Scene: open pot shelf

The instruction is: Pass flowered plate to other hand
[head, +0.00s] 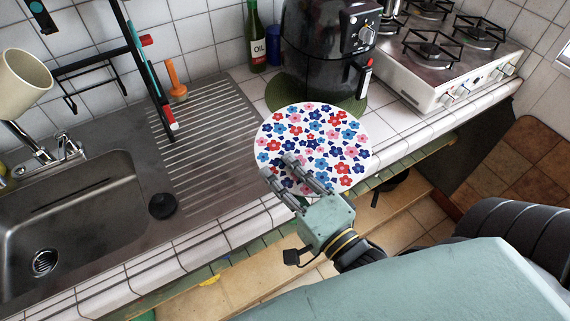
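The flowered plate (314,140) is white and round with red, pink and blue flowers. It shows face-on in the middle of the head view, and its lower part overlaps the counter's front edge. My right gripper (279,166) reaches in from the lower right, and its grey fingers overlap the plate's lower left part. The picture does not show clearly whether the fingers are closed on the plate or only in front of it. My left gripper is not in view.
A black air fryer (318,62) stands on a green mat (283,92) behind the plate. A gas stove (440,62) is at the upper right. An oil bottle (257,40) stands near the wall. A steel sink (75,215) and ribbed drainboard (205,140) are on the left.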

